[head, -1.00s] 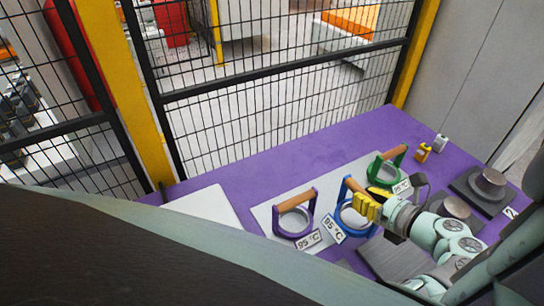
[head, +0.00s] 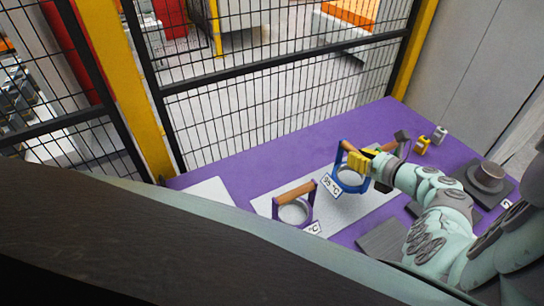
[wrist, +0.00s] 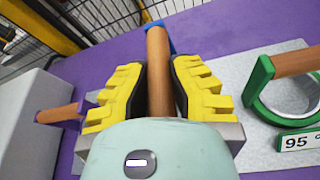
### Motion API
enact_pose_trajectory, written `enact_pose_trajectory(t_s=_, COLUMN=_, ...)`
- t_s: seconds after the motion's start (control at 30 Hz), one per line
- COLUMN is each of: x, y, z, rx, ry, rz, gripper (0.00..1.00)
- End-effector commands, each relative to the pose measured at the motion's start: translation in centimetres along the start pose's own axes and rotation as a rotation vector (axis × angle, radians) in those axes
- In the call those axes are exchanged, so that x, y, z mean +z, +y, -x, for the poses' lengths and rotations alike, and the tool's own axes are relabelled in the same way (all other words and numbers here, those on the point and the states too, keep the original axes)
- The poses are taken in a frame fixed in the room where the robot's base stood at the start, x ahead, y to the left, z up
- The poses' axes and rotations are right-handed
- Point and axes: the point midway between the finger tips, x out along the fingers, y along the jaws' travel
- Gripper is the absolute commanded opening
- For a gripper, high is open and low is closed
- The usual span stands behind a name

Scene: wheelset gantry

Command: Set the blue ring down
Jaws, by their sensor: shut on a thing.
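In the wrist view, the wooden handle (wrist: 158,70) runs lengthwise between the yellow fingers of my gripper (wrist: 159,88); most of the blue ring is hidden behind the gripper.
The purple ring (head: 293,212) stands left on the mat. The green ring (wrist: 262,85) stands on the mat at right in the wrist view, mostly hidden in the head view. A white block (head: 207,192) lies at left. A dark stepped fixture (head: 487,180) stands at right.

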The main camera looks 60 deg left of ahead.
Motion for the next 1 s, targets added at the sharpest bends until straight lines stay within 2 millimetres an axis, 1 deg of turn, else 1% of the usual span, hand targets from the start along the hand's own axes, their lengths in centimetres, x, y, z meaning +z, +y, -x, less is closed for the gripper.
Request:
enact_pose_trajectory(t_s=0.1, x=-0.1, y=0.0, z=-0.4, rx=0.006, ry=-0.003, rz=0.003, gripper=0.0)
enact_pose_trajectory(t_s=0.3, x=-2.2, y=-0.3, z=-1.1, rx=0.008, ry=-0.001, rz=0.0, gripper=0.0)
enact_pose_trajectory(t_s=0.43, x=-2.9, y=-0.6, z=-1.4, rx=0.005, ry=-0.002, rz=0.002, gripper=0.0)
enact_pose_trajectory(t_s=0.8, x=-3.1, y=-0.7, z=-1.4, rx=0.004, ry=-0.003, rz=0.002, gripper=0.0)
enact_pose_trajectory(t_s=0.83, x=-3.2, y=-0.7, z=-1.4, rx=0.004, ry=0.0, rz=0.002, gripper=0.23)
enact_pose_trajectory(t_s=1.0, x=-3.2, y=-0.7, z=-1.3, rx=0.003, ry=0.0, rz=0.001, gripper=0.39)
